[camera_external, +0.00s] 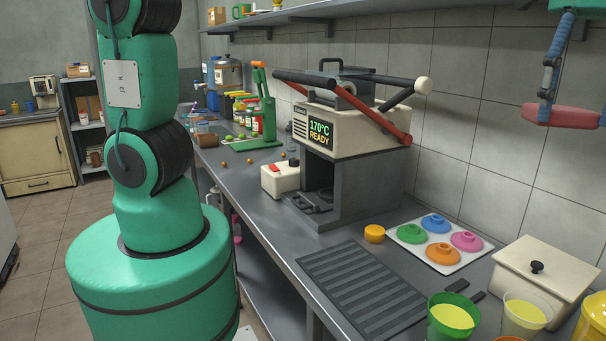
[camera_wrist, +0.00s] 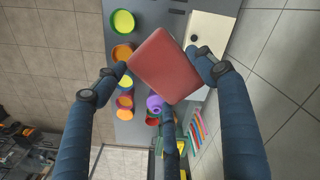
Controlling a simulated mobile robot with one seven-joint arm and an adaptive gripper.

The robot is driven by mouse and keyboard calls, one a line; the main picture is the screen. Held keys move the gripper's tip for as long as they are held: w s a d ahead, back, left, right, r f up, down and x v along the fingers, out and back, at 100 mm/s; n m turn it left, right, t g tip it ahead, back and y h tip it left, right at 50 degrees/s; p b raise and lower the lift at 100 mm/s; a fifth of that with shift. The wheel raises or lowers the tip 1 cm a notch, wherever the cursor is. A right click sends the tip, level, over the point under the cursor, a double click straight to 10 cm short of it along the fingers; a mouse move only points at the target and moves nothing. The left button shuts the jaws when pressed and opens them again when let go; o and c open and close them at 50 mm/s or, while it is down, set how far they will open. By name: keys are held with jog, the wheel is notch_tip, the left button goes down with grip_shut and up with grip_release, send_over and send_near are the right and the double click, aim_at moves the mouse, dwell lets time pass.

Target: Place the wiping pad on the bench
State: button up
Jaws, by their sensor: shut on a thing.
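The wiping pad (camera_external: 563,117) is a flat, reddish-pink slab held in the air at the upper right of the external view, in front of the tiled wall. My gripper (camera_external: 574,106), with dark blue fingers, is shut on it. In the wrist view the wiping pad (camera_wrist: 160,68) is a brick-red rectangle, tilted in the picture, between the fingers of my gripper (camera_wrist: 164,70). The fingers meet its sides, and a middle finger reaches up from below. The grey bench (camera_external: 243,203) runs along the wall, and the pad is well above it, apart from it.
Below the pad are a white lidded box (camera_external: 535,280), a green cup (camera_external: 452,318) and a yellow container (camera_external: 594,322). A white tray of coloured discs (camera_external: 408,233), a ribbed dark mat (camera_external: 362,290) and the press (camera_external: 350,150) stand farther left. A shelf (camera_external: 400,22) runs above.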

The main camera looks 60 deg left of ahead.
jog(key=shift+f, duration=0.15)
jog(key=w+a+f+n, duration=0.1)
jog(key=w+a+f, duration=0.1)
jog(key=f, duration=0.7)
jog(key=w+a+f+n, duration=0.1)
jog(key=w+f, duration=0.1)
jog(key=f, duration=0.8)
jog(key=shift+w+a+f, duration=0.15)
jog(key=shift+w+a, duration=0.25)
jog(key=shift+n, duration=0.8)
jog(key=a+f, duration=0.2)
jog(key=f, duration=0.3)
jog(key=a+f, duration=0.2)
jog(key=f, duration=0.3)
jog(key=a+f, duration=0.2)
jog(key=f, duration=0.3)
jog(key=shift+f+p, duration=0.3)
jog(key=shift+c, duration=1.4)
jog(key=shift+w+f, duration=0.2)
jog(key=shift+f, duration=0.15)
jog(key=shift+c, duration=0.4)
jog(key=shift+w+d, duration=0.1)
